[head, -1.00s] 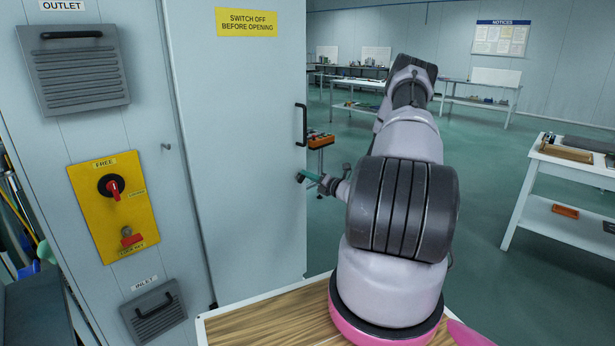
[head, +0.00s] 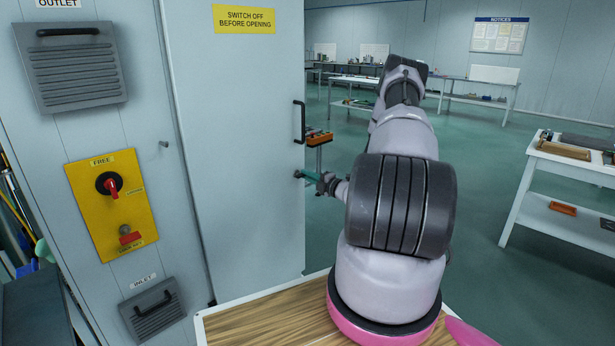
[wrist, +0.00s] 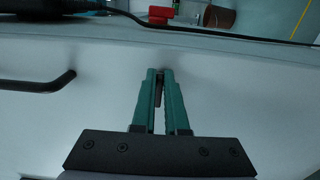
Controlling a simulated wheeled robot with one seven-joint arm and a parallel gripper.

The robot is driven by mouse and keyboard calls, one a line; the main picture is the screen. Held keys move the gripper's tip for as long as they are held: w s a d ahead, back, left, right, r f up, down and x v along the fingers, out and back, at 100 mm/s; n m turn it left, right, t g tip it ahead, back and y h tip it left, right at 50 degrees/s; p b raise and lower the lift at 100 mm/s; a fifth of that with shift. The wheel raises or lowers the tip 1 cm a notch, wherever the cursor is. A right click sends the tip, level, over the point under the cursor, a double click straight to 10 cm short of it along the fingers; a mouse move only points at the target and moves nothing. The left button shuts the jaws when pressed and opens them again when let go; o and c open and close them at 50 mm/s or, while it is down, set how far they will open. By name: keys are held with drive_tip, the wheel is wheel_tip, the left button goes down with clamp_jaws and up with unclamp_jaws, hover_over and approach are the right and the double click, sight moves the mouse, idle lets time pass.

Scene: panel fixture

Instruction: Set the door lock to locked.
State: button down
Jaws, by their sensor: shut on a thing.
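The yellow lock plate (head: 137,222) is on the left of the grey cabinet in the head view, with a FREE label above and a second small label to the right. Its black rotary switch (head: 109,184) has a red pointer aimed down. A red-tagged part (head: 130,238) sits below it. My gripper (head: 302,174) is far to the right of this plate, at the right edge of the cabinet door (head: 245,150). In the wrist view its green fingers (wrist: 159,74) are nearly together on a small dark piece (wrist: 159,92), close to a pale surface. I cannot tell what the piece is.
The black door handle (head: 299,122) is just above my gripper and also shows at left in the wrist view (wrist: 40,84). Vented covers (head: 70,70) (head: 155,310) sit above and below the plate. A wooden-topped surface (head: 265,318) is in front; open floor lies right.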

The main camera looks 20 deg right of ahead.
idle(0.5)
drive_tip(key=c, duration=0.9)
unclamp_jaws()
drive_tip(key=shift+c, duration=0.2)
drive_tip(key=v, duration=1)
drive_tip(key=shift+s, duration=0.4)
drive_tip(key=shift+d, duration=0.15)
